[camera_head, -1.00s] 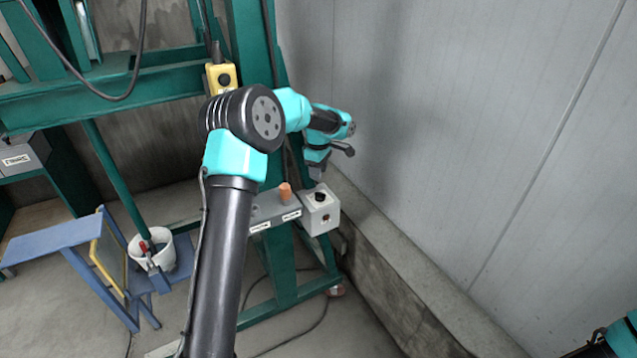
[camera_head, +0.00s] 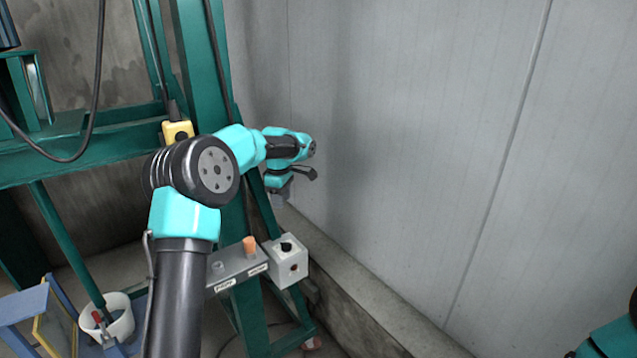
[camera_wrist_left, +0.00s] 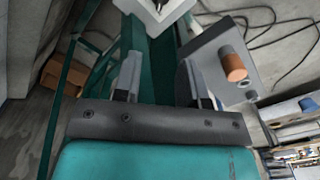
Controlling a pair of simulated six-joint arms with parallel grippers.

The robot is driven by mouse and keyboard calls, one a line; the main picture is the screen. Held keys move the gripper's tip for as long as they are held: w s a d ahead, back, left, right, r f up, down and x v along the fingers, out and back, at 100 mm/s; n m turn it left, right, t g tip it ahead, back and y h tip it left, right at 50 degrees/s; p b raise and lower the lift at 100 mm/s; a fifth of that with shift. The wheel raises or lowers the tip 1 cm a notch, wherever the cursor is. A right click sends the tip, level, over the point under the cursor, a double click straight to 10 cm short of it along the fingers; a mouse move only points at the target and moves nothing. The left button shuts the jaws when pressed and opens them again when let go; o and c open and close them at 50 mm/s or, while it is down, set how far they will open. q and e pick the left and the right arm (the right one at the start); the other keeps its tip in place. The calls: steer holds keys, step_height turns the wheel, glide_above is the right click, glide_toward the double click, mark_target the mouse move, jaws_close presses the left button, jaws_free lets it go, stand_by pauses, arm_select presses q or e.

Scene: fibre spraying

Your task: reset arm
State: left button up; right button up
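My left arm rises from the bottom of the head view. Its gripper (camera_head: 281,194) hangs beside the green frame, above a white box with a black button. In the left wrist view the two fingers (camera_wrist_left: 160,75) stand apart with nothing between them, so the gripper is open and empty. Of my right arm, only a teal and black part shows at the lower right edge of the head view; its gripper is out of view.
The white button box (camera_head: 288,262) and a grey panel with an orange knob (camera_head: 250,246) sit on the green frame (camera_head: 195,60). A yellow pendant (camera_head: 177,130) hangs behind my arm. A white bucket (camera_head: 120,318) stands lower left. A pale wall (camera_head: 420,130) borders the right.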

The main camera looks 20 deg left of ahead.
arm_select(q)
steer(key=shift+f, duration=0.1)
steer(key=s+d+f+m+h, duration=0.1)
steer(key=s+d+f+m, duration=0.25)
steer(key=f, duration=0.55)
steer(key=s+d+f+m+h, duration=0.1)
steer(key=s+d+f+m, duration=0.15)
steer(key=d+f, duration=0.4)
steer(key=s+d+f+m+h, duration=0.1)
steer(key=s+d+f+m, duration=0.2)
steer(key=f, duration=0.7)
steer(key=s+d+f+m, duration=0.2)
steer(key=s+f, duration=0.2)
steer(key=s, duration=0.4)
steer(key=s+d+f+m, duration=0.3)
steer(key=s+f, duration=0.1)
steer(key=s, duration=0.4)
steer(key=s+d+f+m, duration=0.2)
steer(key=s+f+m, duration=0.1)
steer(key=s, duration=0.5)
steer(key=shift+s+d+f+t+h, duration=0.2)
steer(key=shift+f+t+h, duration=0.2)
steer(key=shift+f, duration=0.25)
